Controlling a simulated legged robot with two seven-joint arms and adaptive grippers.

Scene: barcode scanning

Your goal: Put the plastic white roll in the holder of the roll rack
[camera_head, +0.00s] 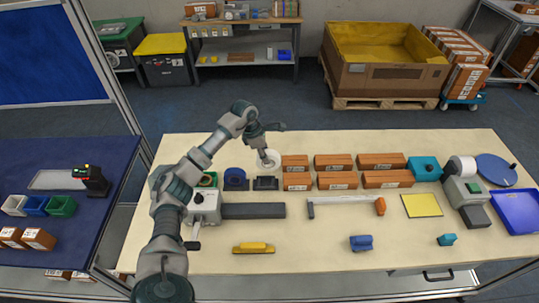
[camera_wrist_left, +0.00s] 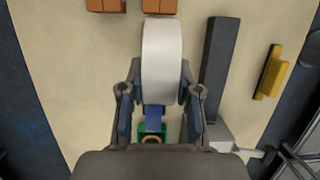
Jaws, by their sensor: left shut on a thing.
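The white roll (camera_head: 272,161) is held at the end of my left arm, near the back edge of the table. In the left wrist view the roll (camera_wrist_left: 162,50) stands large between the two fingers. My left gripper (camera_head: 264,153) is shut on it. The roll rack appears to be the row just in front: a green roll (camera_head: 208,179), a blue roll (camera_head: 235,179) and a dark holder (camera_head: 265,183) with no roll visible in it. The white roll is behind and above this dark holder. The exact gap between them cannot be told. My right gripper is not in view.
Brown boxes (camera_head: 336,162) stand close to the right of the roll. A long dark bar (camera_head: 252,211) and a grey machine (camera_head: 205,207) lie in front of the rack. A yellow tool (camera_head: 254,248) is near the front edge. Bare table shows around these things.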

